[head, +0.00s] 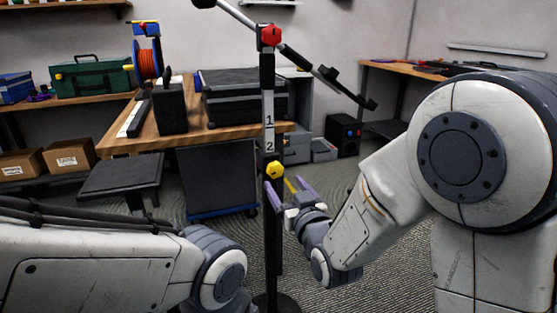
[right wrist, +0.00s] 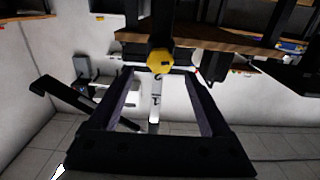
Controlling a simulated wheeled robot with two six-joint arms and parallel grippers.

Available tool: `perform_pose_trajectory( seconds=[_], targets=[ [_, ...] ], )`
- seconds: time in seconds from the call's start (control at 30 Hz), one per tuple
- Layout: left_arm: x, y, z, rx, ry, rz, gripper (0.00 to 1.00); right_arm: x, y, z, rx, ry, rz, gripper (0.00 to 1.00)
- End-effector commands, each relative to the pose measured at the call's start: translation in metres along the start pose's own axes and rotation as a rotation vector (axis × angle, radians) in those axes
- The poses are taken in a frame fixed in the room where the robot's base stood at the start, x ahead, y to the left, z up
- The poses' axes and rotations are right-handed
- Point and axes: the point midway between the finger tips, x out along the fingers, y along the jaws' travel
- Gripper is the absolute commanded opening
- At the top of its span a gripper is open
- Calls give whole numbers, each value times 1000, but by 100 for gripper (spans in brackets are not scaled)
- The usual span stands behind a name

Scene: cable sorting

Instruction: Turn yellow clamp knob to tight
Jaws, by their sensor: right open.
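The yellow clamp knob (head: 275,170) is on a dark upright stand (head: 268,95), just below the white label with 1 and 2. In the right wrist view the yellow knob (right wrist: 160,61) appears at the far end of the gap between my fingers. My right gripper (head: 287,184) is open just in front of and below the knob, with its two purple fingers apart. In the right wrist view the right gripper (right wrist: 158,73) has nothing between its fingers that it visibly grips. I cannot tell whether a finger touches the knob. My left arm is at lower left; its gripper is out of view.
A red knob (head: 271,36) with dark-tipped arms tops the stand. Behind is a wooden workbench (head: 220,138) with black cases. A dark stool (head: 125,175) stands at left, cardboard boxes (head: 68,156) farther left. Another bench (head: 405,70) is at back right.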

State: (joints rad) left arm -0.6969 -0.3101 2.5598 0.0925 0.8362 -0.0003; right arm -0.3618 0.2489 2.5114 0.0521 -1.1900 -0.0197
Motion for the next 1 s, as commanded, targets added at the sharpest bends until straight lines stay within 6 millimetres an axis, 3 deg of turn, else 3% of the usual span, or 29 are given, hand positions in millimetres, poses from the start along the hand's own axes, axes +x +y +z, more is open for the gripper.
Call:
perform_pose_trajectory(
  seconds=[0.03, 0.27, 0.6, 0.97, 1.0],
  targets=[
    [-16, 1, -1, 0, 0, 0, 70, 2, 0, -6, 0, -6, 0, 82],
    [-49, 4, -3, 0, 0, 0, 70, 9, 0, -4, 0, -7, 0, 82],
    [-38, 3, -2, 0, -1, 0, 70, 56, 0, 2, 0, 1, -1, 82],
    [-39, 3, -2, 0, 0, 0, 70, 62, 0, 2, 0, 0, -1, 82],
    [-39, 3, -2, 0, 0, 0, 70, 62, 0, 2, 0, 0, -1, 74]
  ],
)
